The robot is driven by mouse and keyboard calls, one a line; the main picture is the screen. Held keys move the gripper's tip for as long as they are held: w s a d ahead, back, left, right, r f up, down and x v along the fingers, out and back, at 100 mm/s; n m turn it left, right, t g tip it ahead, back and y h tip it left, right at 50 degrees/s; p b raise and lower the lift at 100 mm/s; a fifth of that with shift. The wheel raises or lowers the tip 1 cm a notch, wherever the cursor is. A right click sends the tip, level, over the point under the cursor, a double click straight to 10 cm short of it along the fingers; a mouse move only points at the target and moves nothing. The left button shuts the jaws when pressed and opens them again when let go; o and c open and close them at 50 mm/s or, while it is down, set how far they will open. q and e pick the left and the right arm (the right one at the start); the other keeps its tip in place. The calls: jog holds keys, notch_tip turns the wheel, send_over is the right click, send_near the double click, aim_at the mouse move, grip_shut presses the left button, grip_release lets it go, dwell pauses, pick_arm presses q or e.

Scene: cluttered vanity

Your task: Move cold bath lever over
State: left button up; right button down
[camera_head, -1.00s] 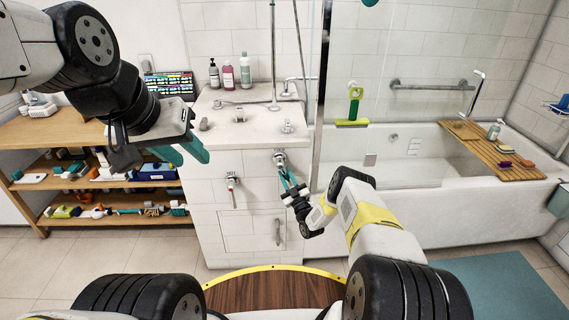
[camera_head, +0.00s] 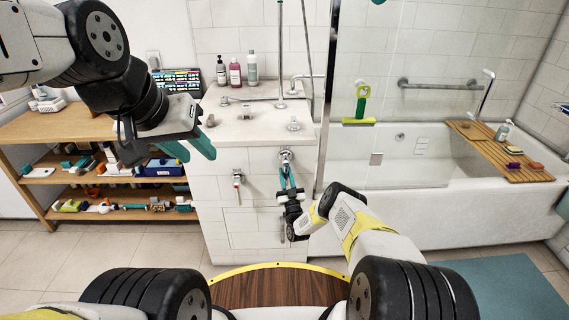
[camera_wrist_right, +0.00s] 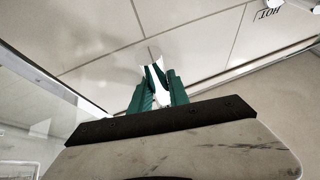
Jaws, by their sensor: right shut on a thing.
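The cold bath lever (camera_head: 285,157) is a chrome fitting on the white tiled front below the counter; only its round top part shows clearly in the head view. My right gripper (camera_head: 286,174) hangs just below it, its teal fingers pointing up. In the right wrist view my right gripper (camera_wrist_right: 157,80) is shut on the pale lever handle (camera_wrist_right: 158,90), which shows between the green fingers. My left gripper (camera_head: 194,148) is open and empty left of the counter front, well away from the lever.
A second lever (camera_head: 238,178) sits lower left on the same tiled front. The glass screen edge (camera_head: 327,120) and bathtub (camera_head: 430,215) stand to the right. Shelves (camera_head: 110,190) with clutter are at left.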

jog(key=shift+f, duration=0.1)
jog(key=c, duration=1.3)
grip_release()
jog(key=shift+o, duration=0.2)
jog(key=shift+s, duration=0.1)
jog(key=v, duration=0.7)
jog(key=shift+s, duration=0.3)
jog(key=shift+f, duration=0.15)
